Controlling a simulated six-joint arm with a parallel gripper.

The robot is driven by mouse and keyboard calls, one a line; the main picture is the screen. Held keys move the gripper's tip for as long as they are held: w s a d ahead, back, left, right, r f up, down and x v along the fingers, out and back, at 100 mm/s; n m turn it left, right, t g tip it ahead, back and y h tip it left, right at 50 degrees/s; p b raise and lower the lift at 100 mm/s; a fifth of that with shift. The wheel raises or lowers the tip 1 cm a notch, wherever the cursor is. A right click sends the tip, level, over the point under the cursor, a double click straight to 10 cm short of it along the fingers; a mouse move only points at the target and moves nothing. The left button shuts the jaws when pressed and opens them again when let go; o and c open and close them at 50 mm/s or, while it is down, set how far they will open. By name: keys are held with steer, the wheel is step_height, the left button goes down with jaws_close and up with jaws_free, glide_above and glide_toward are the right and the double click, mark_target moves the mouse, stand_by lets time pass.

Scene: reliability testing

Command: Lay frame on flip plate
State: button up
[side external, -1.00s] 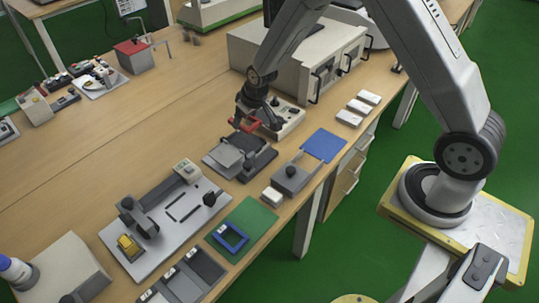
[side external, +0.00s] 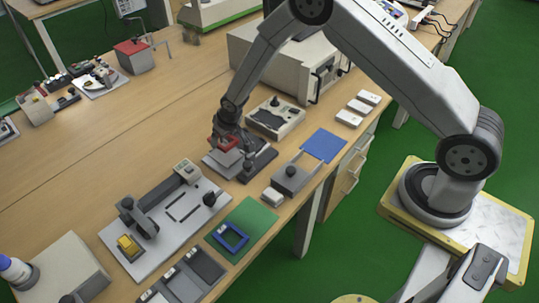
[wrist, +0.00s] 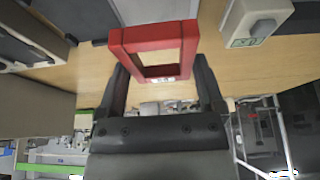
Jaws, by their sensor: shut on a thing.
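A red rectangular frame (wrist: 151,38) is held between the two fingers of my gripper (wrist: 160,75) in the wrist view, with its open middle showing. In the side external view my gripper (side external: 228,136) is shut on the red frame (side external: 229,143), just above the grey flip plate device (side external: 254,163). The light grey plate (side external: 222,162) of this device lies below and in front of the frame. I cannot tell whether the frame touches it.
A blue frame (side external: 230,237) lies on a green mat (side external: 259,216). A grey fixture board (side external: 165,222) is at the front left. A panel with a dark recess (side external: 274,118) stands behind.

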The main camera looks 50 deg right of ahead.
mark_target(226, 155)
steer(key=shift+f, duration=2.05)
steer(key=shift+f, duration=0.6)
stand_by(0.9)
steer(key=o, duration=0.9)
steer(key=shift+o, duration=0.2)
steer(key=shift+r, duration=0.2)
steer(key=shift+r, duration=2.8)
steer(key=shift+s+r, duration=0.1)
